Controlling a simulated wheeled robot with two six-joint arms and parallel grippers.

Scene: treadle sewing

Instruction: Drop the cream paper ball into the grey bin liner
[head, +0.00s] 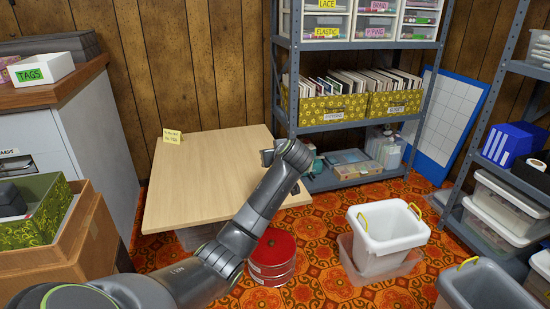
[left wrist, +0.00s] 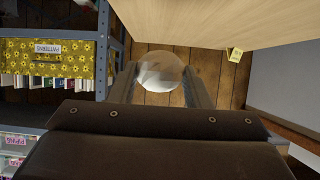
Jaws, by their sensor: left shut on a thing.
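The cream paper ball (left wrist: 160,72) is between the two fingers of my left gripper (left wrist: 161,82) in the left wrist view, pale and crumpled-looking. The gripper is shut on it. In the head view my left gripper (head: 267,157) is over the right part of the wooden table, and I cannot make out the ball there. The grey bin liner (head: 482,288), with a yellow handle, stands on the floor at the lower right, cut by the frame edge. It is well to the right of my left gripper. My right gripper is not in view.
A white tub (head: 388,238) with yellow handles stands in a clear tray, left of the grey liner. A red round tin stack (head: 272,257) is on the floor beside the table (head: 195,195). Metal shelves (head: 335,122) stand behind. Patterned floor lies between tins and tub.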

